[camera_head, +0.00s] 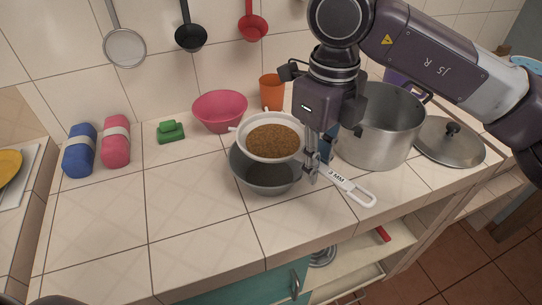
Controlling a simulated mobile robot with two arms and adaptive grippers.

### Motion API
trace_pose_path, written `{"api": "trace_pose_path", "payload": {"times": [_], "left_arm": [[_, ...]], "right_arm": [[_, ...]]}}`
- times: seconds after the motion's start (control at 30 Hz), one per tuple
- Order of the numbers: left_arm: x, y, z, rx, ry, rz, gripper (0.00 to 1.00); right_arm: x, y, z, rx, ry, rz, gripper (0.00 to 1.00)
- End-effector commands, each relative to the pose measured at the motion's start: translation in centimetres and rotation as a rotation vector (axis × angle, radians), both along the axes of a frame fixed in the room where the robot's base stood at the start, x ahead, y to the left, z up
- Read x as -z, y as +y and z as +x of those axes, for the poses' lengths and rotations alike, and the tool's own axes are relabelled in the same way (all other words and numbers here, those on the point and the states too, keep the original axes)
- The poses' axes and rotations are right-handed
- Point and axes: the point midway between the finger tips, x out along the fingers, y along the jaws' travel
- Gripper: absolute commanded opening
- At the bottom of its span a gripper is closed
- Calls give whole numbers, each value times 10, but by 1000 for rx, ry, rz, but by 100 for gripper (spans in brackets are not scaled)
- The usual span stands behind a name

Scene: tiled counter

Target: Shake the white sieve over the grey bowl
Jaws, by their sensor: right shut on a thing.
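The white sieve (243,147) holds a heap of brown grains (273,141). It is over the grey bowl (262,182) on the tiled counter and hides the bowl's far part. The sieve's white handle (352,190), marked "3 MM", points to the lower right. My right gripper (312,172) points down and is shut on the sieve's handle close to its rim. What lies inside the bowl is hidden. My left gripper is not in view.
A pink bowl (220,111) and an orange cup (271,92) stand behind. A steel pot (378,135) and its lid (449,141) are at right. A green item (170,131) and rolled towels (116,141) are at left. The counter's front left is clear.

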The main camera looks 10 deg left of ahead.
Motion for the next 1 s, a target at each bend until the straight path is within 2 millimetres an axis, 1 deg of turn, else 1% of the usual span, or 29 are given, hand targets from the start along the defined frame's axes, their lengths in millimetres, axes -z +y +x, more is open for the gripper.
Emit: {"api": "trace_pose_path", "payload": {"times": [0.03, 0.13, 0.3, 0.63, 1.0], "left_arm": [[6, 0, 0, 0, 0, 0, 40], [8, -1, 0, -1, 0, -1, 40], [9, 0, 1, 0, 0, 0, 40], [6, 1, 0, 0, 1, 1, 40], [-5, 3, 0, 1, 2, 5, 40]], "right_arm": [[2, 7, -9, -10, -3, 1, 0], [1, 12, -17, -5, -1, 0, 0], [0, 2, -3, 0, -1, 1, 0], [-3, 3, -4, -4, -1, 1, 0], [-21, 3, -4, -4, -1, 1, 0]]}}
